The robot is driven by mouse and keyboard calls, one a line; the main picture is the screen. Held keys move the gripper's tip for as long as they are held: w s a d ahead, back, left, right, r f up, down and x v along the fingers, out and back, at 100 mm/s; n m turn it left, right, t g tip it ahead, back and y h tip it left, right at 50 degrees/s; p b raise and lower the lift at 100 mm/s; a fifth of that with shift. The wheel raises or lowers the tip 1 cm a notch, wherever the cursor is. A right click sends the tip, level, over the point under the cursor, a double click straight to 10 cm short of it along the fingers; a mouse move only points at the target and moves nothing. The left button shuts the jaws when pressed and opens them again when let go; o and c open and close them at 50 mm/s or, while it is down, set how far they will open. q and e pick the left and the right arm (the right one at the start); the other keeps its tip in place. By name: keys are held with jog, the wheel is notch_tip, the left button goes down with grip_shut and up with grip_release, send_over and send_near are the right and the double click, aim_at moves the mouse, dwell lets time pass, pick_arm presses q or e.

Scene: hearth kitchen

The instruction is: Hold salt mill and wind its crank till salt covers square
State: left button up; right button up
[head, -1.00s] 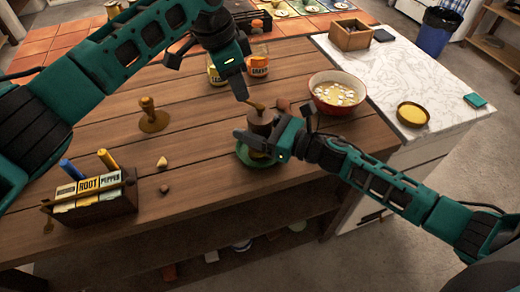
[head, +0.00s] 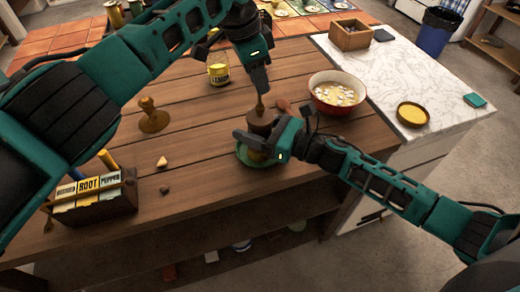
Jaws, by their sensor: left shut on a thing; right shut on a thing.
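The salt mill (head: 261,122) is a brown wooden body standing over a green plate (head: 243,153) on the wooden table. My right gripper (head: 262,142) comes in from the right and is shut on the mill's body. My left gripper (head: 261,92) is above the mill, pointing down, and is shut on the crank (head: 260,104) at its top. The lower mill and most of the plate are hidden behind my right gripper. The square and any salt on it cannot be made out.
A red bowl with pale pieces (head: 337,92) stands right of the mill. A yellow-labelled jar (head: 218,69) stands behind it. A wooden stamp-like object (head: 152,116) and a packet box (head: 97,203) are at left. A yellow dish (head: 412,114) sits on the marble top.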

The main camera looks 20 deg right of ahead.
pick_arm(q)
jog(key=shift+s+f, duration=0.1)
jog(key=shift+s+d+f, duration=0.1)
jog(key=shift+s+d, duration=0.3)
jog(key=shift+d, duration=0.2)
jog(key=shift+s+d, duration=0.4)
jog(key=shift+d, duration=0.15)
jog(key=shift+s+d, duration=0.2)
jog(key=shift+s, duration=0.3)
jog(key=shift+s+d, duration=0.15)
jog(key=shift+s, duration=0.35)
jog(key=shift+s+d, duration=0.1)
jog(key=shift+s, duration=0.25)
jog(key=shift+f, duration=0.1)
jog(key=shift+s+a, duration=0.2)
jog(key=shift+s, duration=0.5)
jog(key=shift+s+a, duration=0.2)
jog(key=shift+s, duration=0.5)
